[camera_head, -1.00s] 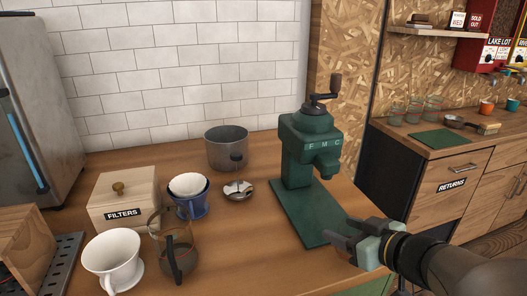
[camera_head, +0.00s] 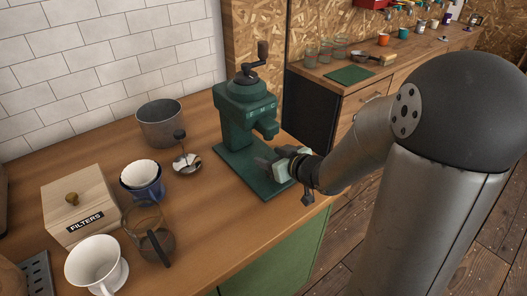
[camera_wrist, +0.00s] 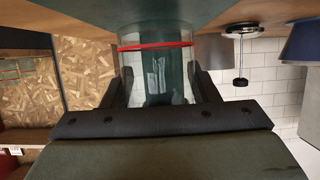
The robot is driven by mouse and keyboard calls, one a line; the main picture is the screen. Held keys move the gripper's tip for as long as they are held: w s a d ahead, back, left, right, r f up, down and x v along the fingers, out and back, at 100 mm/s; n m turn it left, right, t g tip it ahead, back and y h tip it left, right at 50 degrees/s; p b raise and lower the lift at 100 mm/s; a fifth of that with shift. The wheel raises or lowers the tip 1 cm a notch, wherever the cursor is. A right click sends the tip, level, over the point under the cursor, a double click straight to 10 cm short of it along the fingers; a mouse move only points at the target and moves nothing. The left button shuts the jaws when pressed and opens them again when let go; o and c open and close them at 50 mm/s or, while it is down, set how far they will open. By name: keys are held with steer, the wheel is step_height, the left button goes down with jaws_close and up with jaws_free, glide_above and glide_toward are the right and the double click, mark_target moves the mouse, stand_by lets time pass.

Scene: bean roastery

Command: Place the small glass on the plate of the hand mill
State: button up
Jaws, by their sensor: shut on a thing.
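The hand mill (camera_head: 237,115) is dark green with a crank on top. Its flat green plate (camera_head: 248,182) lies on the wooden counter. My gripper (camera_head: 271,165) is low over the right part of the plate, in front of the mill's spout. In the wrist view the small glass (camera_wrist: 157,85), clear with a red band, is between the fingers of my gripper (camera_wrist: 157,75), which are shut on it. The green mill shows behind and through the glass. In the head view I cannot make out the glass, nor whether its base touches the plate.
A metal pot (camera_head: 160,125), a tamper-like tool (camera_head: 186,162), a blue dripper (camera_head: 143,180), a glass jug (camera_head: 147,232), a filter box (camera_head: 78,205) and a white dripper (camera_head: 96,265) stand left of the mill. The counter's front edge is close below the plate.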

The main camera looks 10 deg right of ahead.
mark_target(269, 157)
steer(key=w, duration=0.1)
steer(key=w+a, duration=0.1)
steer(key=w, duration=0.1)
steer(key=shift+w+a, duration=0.1)
steer(key=shift+a, duration=0.2)
steer(key=shift+f, duration=0.75)
steer(key=shift+d, duration=0.1)
steer(key=shift+f+b, duration=0.2)
steer(key=shift+b, duration=0.15)
steer(key=o, duration=1.1)
